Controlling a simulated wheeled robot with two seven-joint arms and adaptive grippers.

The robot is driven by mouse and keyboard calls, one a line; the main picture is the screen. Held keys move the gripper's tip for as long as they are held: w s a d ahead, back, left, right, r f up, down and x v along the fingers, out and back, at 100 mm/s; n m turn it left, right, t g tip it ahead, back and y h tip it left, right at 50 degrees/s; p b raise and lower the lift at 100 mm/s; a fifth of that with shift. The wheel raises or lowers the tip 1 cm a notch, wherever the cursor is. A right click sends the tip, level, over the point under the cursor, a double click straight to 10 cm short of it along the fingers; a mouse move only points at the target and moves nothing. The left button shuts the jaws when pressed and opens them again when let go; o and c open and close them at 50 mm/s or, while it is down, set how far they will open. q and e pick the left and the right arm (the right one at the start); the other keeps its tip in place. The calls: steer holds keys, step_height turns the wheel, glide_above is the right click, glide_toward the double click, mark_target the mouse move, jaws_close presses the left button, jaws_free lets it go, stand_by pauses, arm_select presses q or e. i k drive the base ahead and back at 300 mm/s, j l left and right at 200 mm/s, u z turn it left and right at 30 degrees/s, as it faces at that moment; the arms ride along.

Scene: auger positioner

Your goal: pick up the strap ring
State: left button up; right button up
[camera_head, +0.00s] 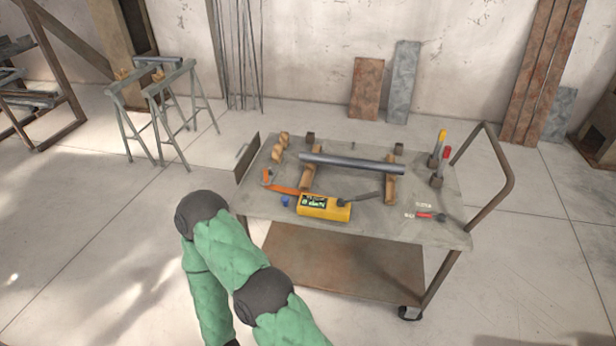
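I cannot single out the strap ring with certainty. An orange curved piece (267,177) with an orange band running right from it lies at the left of the cart top (400,222), left of a yellow box with a dark display (322,207). It is small, and I cannot tell whether it forms a closed ring. One of my green-sleeved arms shows at the lower left, in front of the cart's near left corner. Neither gripper is in view.
A grey pipe (350,163) lies across two wooden supports on the cart. A dark upright plate (246,158) stands at its left edge and a handle rail (506,160) at its right. A red-handled tool (427,215) lies front right. Sawhorses (158,95) stand back left.

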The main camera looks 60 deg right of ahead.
mark_target(267, 180)
steer(key=z, duration=1.8)
steer(key=i+j+z, duration=0.15)
steer(key=i+z, duration=0.15)
steer(key=i+j+z, duration=0.3)
steer(key=k+l, duration=0.05)
